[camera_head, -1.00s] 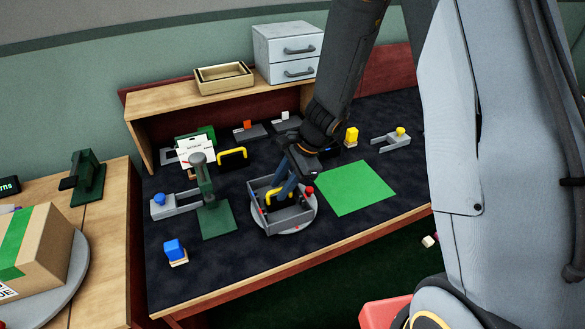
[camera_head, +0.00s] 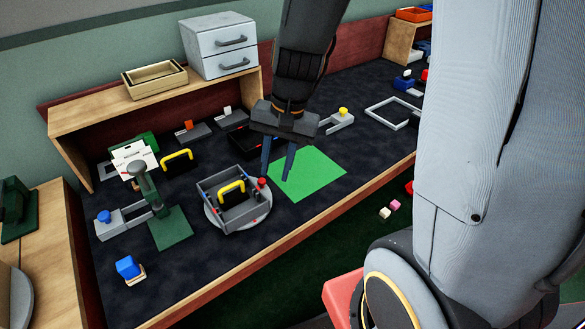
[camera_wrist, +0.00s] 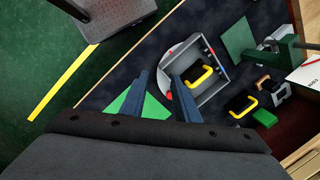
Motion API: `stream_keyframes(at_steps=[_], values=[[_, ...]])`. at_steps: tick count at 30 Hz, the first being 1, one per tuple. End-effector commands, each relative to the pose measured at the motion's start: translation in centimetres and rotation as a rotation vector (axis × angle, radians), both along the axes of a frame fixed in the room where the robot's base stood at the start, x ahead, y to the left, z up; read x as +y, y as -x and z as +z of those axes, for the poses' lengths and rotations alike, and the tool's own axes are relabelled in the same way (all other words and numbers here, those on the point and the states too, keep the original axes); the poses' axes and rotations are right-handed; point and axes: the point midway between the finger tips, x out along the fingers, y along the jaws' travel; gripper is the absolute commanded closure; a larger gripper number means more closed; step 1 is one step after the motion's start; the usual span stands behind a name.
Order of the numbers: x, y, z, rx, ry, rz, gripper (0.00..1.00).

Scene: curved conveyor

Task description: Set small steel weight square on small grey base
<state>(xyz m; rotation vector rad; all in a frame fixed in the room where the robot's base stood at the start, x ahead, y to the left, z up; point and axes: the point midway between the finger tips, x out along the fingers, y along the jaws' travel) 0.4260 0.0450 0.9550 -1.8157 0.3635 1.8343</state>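I cannot clearly identify a small steel weight or a small grey base. A grey open tray (camera_head: 243,213) sits on a round turntable (camera_head: 212,219) and holds a black block with a yellow handle (camera_head: 232,188). The tray also shows in the wrist view (camera_wrist: 218,66). A similar yellow-handled black block (camera_head: 178,158) stands on the dark bench behind it. A grey square frame (camera_head: 392,113) lies at the right of the bench. My gripper (camera_head: 275,176) is open, with nothing visible between its fingers, above the bench beside the tray, over the green mat's left edge.
A green mat (camera_head: 310,172) lies right of the tray. A green press stand (camera_head: 152,192), a grey fixture with a blue knob (camera_head: 118,220) and a blue block (camera_head: 127,266) are to the left. A shelf (camera_head: 150,103) with drawers (camera_head: 220,46) runs behind. The bench's front strip is clear.

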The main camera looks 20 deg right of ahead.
Motion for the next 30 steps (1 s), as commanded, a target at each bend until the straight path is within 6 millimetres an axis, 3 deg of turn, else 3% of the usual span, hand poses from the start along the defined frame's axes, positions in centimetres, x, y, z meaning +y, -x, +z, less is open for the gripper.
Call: stream_keyframes(at_steps=[3,9,30], values=[[-2.3,3.3,0.7,-0.061,0.114,0.292,0.72],[-4.3,5.6,1.1,-0.101,0.208,0.551,0.72],[-4.4,5.7,1.1,-0.102,0.213,0.567,0.72]])
